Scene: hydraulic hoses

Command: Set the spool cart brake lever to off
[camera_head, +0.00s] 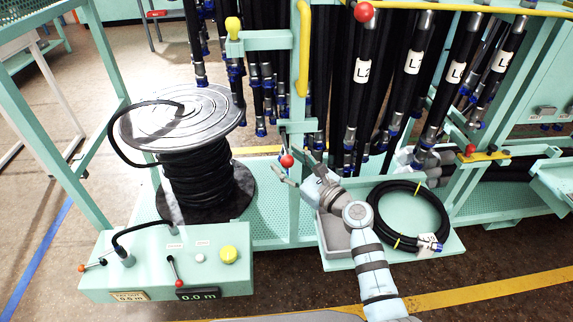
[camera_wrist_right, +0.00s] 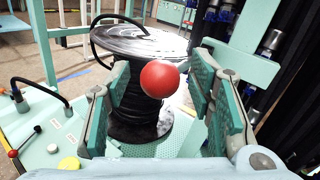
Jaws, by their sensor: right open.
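A lever's red ball knob (camera_head: 287,161) stands beside the green post at the cart's middle, right of the hose spool (camera_head: 196,175). My right gripper (camera_head: 299,167) is open, its fingertips close to this knob. In the right wrist view the red knob (camera_wrist_right: 159,79) shows between the two spread fingers, with the spool behind it. I cannot tell whether a finger touches it. The lever's shaft is mostly hidden, and no off marking is readable. My left gripper is out of view.
A green control box (camera_head: 165,263) with small levers and a yellow button (camera_head: 228,254) stands at front left. A coiled hose (camera_head: 407,217) lies in a tray at right. Hanging hoses (camera_head: 372,85) crowd the rack behind. A green post (camera_head: 296,200) stands close to my right gripper.

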